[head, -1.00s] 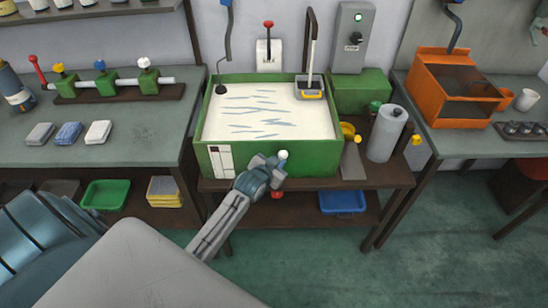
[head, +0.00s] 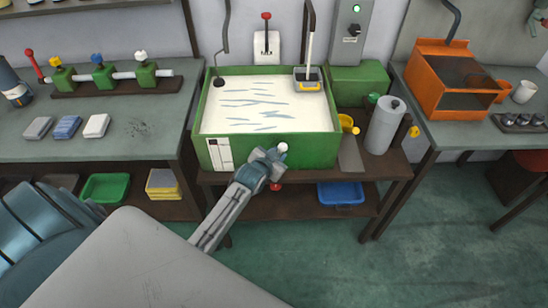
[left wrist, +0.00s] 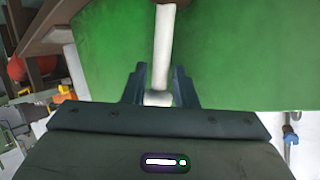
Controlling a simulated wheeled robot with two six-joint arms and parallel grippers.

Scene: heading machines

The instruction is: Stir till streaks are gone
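The green tank (head: 270,153) stands on the middle bench and holds white liquid (head: 245,118) with several blue-grey streaks across its surface. My left gripper (head: 276,155) is low at the tank's front wall, beside a small white ball knob (head: 283,147). Where the rod attaches is not shown. My right gripper is not in view.
A long-handled tool with a grey-yellow head (head: 308,80) stands at the tank's back right corner. Green floor lies open in front.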

